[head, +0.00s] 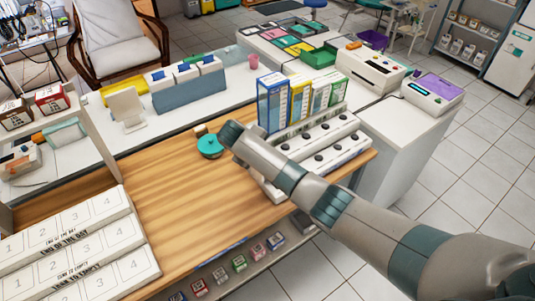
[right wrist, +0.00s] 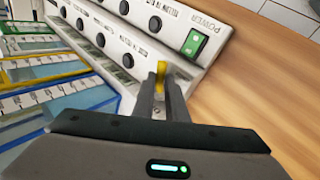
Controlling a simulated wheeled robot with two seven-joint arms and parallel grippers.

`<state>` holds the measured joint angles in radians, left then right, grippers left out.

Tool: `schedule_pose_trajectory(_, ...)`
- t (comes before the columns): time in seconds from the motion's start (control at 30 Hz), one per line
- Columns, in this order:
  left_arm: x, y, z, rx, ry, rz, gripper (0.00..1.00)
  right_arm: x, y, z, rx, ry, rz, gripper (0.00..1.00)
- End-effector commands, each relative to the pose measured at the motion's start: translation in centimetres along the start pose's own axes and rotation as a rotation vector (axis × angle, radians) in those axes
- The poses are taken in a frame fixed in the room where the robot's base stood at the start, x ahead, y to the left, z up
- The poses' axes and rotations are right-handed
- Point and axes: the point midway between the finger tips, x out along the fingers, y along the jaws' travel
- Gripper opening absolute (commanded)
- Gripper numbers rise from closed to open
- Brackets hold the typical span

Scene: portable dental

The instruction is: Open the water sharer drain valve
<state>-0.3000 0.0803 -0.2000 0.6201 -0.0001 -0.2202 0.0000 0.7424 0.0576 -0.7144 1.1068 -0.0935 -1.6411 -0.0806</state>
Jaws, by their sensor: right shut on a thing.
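A white unit (head: 325,145) with rows of black knobs sits at the right end of the wooden table, partly hidden by my right arm. In the right wrist view the unit (right wrist: 125,45) shows black knobs, printed labels and a green power switch (right wrist: 194,43). A small yellow valve handle (right wrist: 162,66) is at its near edge. My right gripper (right wrist: 163,84) is shut on this handle, and its fingers cover part of it. In the head view my arm hides the handle and the fingertips. My left gripper is in neither view.
A round teal item (head: 210,146) lies on the wooden table (head: 165,190). Blue, yellow and green boxes (head: 271,101) stand behind the unit. White numbered trays (head: 130,268) fill the table's left front. The table's middle is clear.

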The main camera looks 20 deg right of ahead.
Motion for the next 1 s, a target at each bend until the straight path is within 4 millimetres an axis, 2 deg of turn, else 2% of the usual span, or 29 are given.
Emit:
schedule_pose_trajectory(0.4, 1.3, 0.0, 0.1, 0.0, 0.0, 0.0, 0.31, -0.3, -0.9, -0.6, 0.209, -0.142, -0.002, 0.0)
schedule_pose_trajectory(0.97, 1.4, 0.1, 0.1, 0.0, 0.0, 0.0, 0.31, -0.5, -0.9, -0.7, 0.243, -0.164, -0.003, 0.0)
schedule_pose_trajectory(1.0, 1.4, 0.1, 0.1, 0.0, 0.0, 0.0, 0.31, -0.5, -0.9, -0.7, 0.243, -0.163, -0.003, 0.19)
